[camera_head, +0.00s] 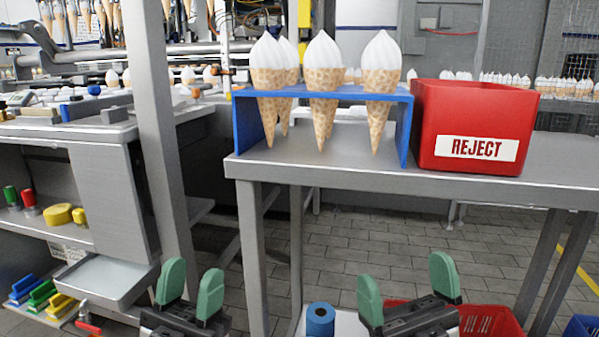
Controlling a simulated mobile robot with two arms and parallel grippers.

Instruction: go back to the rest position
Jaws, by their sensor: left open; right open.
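My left gripper (190,288) is open and empty at the bottom left of the head view, with its two green fingertips pointing up. My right gripper (408,290) is open and empty at the bottom right, with its green fingertips wide apart. Both grippers are low in the view, in front of the metal table (470,180) and apart from everything on it. A blue rack (245,125) on the table holds several ice cream cones (323,90) upright, points down, with white tops.
A red REJECT bin (472,115) stands on the table, right of the rack. A grey post (160,120) rises at the left beside a machine. Red crates (490,322) and a blue roll (320,320) are low down near my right gripper. Tiled floor shows beneath the table.

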